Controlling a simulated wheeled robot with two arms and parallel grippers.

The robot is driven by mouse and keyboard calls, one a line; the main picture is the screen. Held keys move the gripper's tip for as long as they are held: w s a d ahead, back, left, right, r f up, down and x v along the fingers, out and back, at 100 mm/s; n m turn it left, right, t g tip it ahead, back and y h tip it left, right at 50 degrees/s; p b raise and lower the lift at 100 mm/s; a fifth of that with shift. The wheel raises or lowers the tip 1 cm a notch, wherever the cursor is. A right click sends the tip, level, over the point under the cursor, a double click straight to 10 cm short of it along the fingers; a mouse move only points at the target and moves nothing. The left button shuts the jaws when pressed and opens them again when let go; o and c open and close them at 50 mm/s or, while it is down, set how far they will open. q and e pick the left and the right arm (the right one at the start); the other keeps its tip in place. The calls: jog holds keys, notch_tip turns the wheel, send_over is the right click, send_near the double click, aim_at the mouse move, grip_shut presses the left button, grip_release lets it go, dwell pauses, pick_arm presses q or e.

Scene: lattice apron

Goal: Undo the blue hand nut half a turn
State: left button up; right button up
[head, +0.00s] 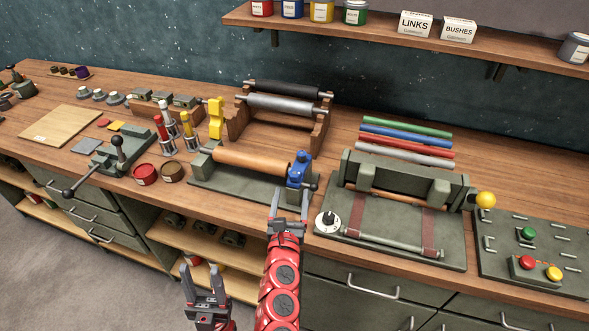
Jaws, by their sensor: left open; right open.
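The blue hand nut (299,168) sits at the right end of a copper-coloured roller (250,163) on a dark green bench fixture (235,183). My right gripper (289,198) reaches up from below on its red arm, with fingers apart just in front of and below the nut. I cannot tell whether a fingertip touches the nut or the fixture. My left gripper (204,270) is open and empty, low in front of the bench's front edge, well away from the nut.
To the right stands another green fixture (400,233) with a white-marked dial and a yellow knob (485,200). Behind the nut is a wooden roller stand (270,130). Left are red and brown tins (145,174) and a lever press (110,155). Coloured rods (408,127) lie behind.

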aim_at(293, 176)
jog(key=w, duration=0.2)
jog(key=w+p, duration=0.1)
jog(key=w, duration=0.2)
jog(key=w+p, duration=0.1)
jog(key=w, duration=0.1)
jog(key=shift+w+d+r, duration=0.15)
jog(key=shift+w+d, duration=0.1)
jog(key=shift+d, duration=0.05)
jog(key=shift+w+d, duration=0.2)
jog(key=shift+w, duration=0.35)
grip_shut()
